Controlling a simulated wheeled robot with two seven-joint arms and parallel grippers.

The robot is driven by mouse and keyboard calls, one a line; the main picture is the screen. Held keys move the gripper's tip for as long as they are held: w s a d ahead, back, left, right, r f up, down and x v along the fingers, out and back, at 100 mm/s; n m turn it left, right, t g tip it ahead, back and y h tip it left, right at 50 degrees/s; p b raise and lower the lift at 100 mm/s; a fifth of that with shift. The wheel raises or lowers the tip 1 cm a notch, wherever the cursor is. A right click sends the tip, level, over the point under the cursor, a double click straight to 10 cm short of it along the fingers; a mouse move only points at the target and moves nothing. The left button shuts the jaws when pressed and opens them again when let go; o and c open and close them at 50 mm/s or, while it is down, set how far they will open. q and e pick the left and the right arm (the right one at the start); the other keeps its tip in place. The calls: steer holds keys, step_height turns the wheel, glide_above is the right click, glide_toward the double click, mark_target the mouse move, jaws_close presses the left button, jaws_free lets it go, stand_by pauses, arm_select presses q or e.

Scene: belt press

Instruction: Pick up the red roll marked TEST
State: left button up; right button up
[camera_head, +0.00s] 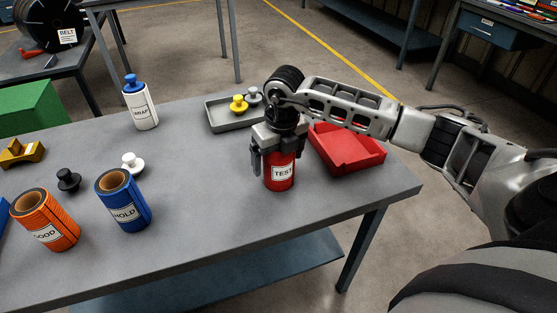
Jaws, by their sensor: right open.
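The red roll marked TEST (280,178) stands upright on the grey table, toward its right end. Its white label faces me. My right gripper (275,165) is above and around the roll, pointing down, with one finger on its left and the other toward its right. The jaws are open, and I cannot tell whether either finger touches the roll. The top of the roll is hidden by the gripper. My left gripper does not show.
A red tray (348,150) lies right behind the roll. A grey tray (222,119) holds yellow and grey knobs. An orange roll (46,222), a blue HOLD roll (124,203) and a WRAP bottle (141,108) stand left.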

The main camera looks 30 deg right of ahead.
steer(key=c, duration=1.4)
steer(key=shift+r, duration=0.45)
steer(key=s+a+r, duration=0.1)
steer(key=a+r, duration=0.3)
steer(key=s+a+r+b, duration=0.1)
steer(key=s+a+r, duration=0.1)
steer(key=a+r, duration=0.2)
steer(key=s+a+r, duration=0.2)
steer(key=a+r, duration=0.2)
steer(key=a, duration=0.1)
steer(key=shift+r+b, duration=0.1)
steer(key=shift+b, duration=0.3)
